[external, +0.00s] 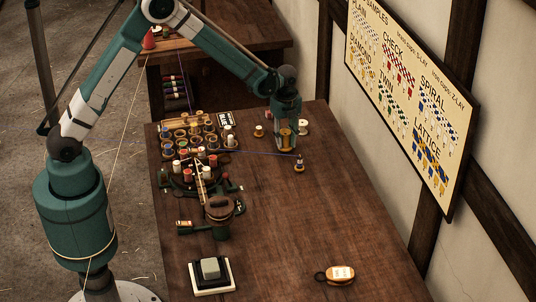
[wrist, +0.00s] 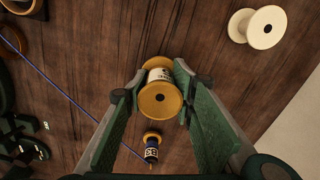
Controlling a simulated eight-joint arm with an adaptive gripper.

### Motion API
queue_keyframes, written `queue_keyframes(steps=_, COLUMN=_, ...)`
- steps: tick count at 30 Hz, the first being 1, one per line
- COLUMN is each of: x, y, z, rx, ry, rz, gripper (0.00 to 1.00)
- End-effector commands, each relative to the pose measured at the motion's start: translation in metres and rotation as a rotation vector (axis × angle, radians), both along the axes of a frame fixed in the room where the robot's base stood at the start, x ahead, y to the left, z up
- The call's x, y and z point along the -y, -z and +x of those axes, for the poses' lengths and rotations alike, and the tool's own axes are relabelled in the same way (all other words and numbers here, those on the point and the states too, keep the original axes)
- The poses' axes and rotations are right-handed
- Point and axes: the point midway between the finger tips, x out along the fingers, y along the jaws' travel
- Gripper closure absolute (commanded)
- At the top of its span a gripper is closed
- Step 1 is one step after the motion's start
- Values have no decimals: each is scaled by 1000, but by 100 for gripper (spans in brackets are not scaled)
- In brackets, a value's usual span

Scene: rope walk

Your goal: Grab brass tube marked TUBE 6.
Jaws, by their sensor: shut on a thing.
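A brass tube (wrist: 160,100) with round flanges and a white label stands between the fingers of my gripper (wrist: 163,90) in the wrist view. The gripper is shut on it. The label is partly hidden and I cannot read its number. In the external view the same brass tube (external: 286,138) shows inside my gripper (external: 287,146) near the table's far right. I cannot tell whether it touches the table. A smaller dark bobbin (wrist: 151,149) with a brass end and a label stands just apart from it; it also shows in the external view (external: 299,164).
A white spool (wrist: 265,28) stands to the right of the gripper. A blue cord (wrist: 60,88) runs to the small bobbin. Several spools crowd a rack (external: 190,140) at left. The table's middle is clear.

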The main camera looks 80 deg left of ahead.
Motion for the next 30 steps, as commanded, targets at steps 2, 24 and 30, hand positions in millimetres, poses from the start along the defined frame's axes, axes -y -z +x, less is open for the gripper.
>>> queue_keyframes(steps=2, x=0, y=-3, z=0, rx=0, ry=0, rz=0, gripper=90)
queue_keyframes(steps=24, x=0, y=-89, z=0, rx=0, ry=0, rz=0, gripper=90)
queue_keyframes(steps=30, x=0, y=-99, z=0, rx=0, ry=0, rz=0, gripper=90)
